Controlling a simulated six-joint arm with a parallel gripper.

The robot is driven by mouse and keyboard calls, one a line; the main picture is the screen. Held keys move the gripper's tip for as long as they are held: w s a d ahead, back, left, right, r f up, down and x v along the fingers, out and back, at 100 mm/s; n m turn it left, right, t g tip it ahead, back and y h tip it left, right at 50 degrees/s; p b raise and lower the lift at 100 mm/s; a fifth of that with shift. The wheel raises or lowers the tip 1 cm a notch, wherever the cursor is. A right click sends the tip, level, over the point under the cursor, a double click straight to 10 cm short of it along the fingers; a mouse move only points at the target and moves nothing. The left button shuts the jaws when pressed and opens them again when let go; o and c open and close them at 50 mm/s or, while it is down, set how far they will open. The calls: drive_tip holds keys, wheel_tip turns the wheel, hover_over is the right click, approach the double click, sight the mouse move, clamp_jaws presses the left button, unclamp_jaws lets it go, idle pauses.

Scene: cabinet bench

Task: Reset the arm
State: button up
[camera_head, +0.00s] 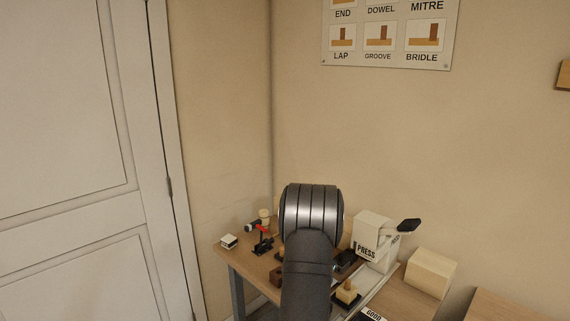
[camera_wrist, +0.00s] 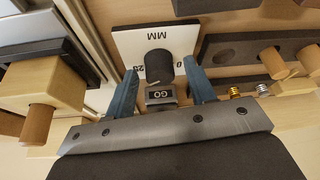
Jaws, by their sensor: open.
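My gripper (camera_wrist: 161,88) shows in the wrist view with its two blue fingers apart. A small grey block marked GO (camera_wrist: 160,95) with a dark round post (camera_wrist: 158,64) lies in the gap between the fingers, with space on both sides. I cannot tell how far below the fingertips it is. A white plate lettered MM (camera_wrist: 128,42) lies behind it. In the head view my arm rises over the bench and hides its middle; my gripper cannot be made out there.
A white press (camera_head: 368,231) with a dark-ended lever stands right of my arm. A pale wooden block (camera_head: 431,270) is further right. A red-handled clamp (camera_head: 262,240) and a small white box (camera_head: 229,241) are at left. Wooden pegs (camera_wrist: 273,62) stand close by at right in the wrist view.

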drive_tip(key=shift+n, duration=0.5)
